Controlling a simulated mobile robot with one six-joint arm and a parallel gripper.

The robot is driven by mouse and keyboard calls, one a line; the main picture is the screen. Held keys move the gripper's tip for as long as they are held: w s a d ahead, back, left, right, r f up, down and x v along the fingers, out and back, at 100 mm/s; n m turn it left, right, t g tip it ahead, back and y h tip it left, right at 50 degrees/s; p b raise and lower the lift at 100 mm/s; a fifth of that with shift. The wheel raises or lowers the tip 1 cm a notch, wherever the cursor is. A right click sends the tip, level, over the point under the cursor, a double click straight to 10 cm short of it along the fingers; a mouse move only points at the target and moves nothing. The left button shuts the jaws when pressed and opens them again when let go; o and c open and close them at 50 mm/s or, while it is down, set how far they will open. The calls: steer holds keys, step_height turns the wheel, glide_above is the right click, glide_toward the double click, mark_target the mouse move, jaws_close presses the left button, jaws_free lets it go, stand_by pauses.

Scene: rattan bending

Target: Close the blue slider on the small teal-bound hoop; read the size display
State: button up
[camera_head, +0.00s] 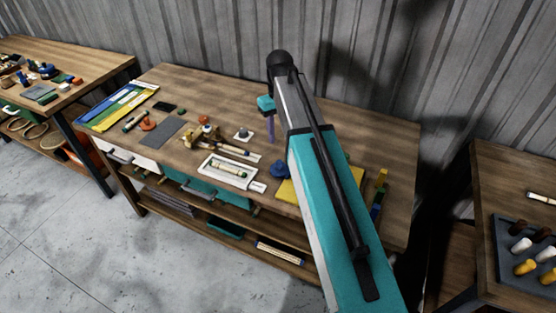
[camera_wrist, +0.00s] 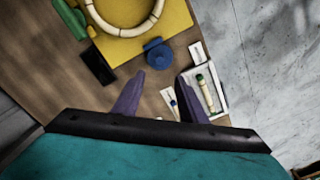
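My gripper (camera_wrist: 160,88) is above the bench with its two purple fingers spread apart and nothing gripped between them. In the head view my gripper (camera_head: 271,138) points down over the bench's middle. A pale cream hoop (camera_wrist: 127,28) lies on a yellow board (camera_wrist: 180,14) beyond the fingers; its teal binding cannot be made out. A round blue piece (camera_wrist: 158,53) sits at the board's edge, just ahead of the fingertips; it also shows in the head view (camera_head: 281,170). I cannot tell whether it is the slider. No size display can be read.
A white tray (camera_wrist: 220,101) holding a pale, green-ended rod is right of the fingers. A dark block (camera_wrist: 97,65) lies to the left, near a green piece (camera_wrist: 68,18). My arm hides part of the wooden bench (camera_head: 390,140). Another table (camera_head: 510,160) stands at right.

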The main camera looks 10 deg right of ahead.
mark_target(279, 161)
steer(key=shift+f+b, duration=3.95)
steer(key=shift+f, duration=2.4)
steer(key=c, duration=0.9)
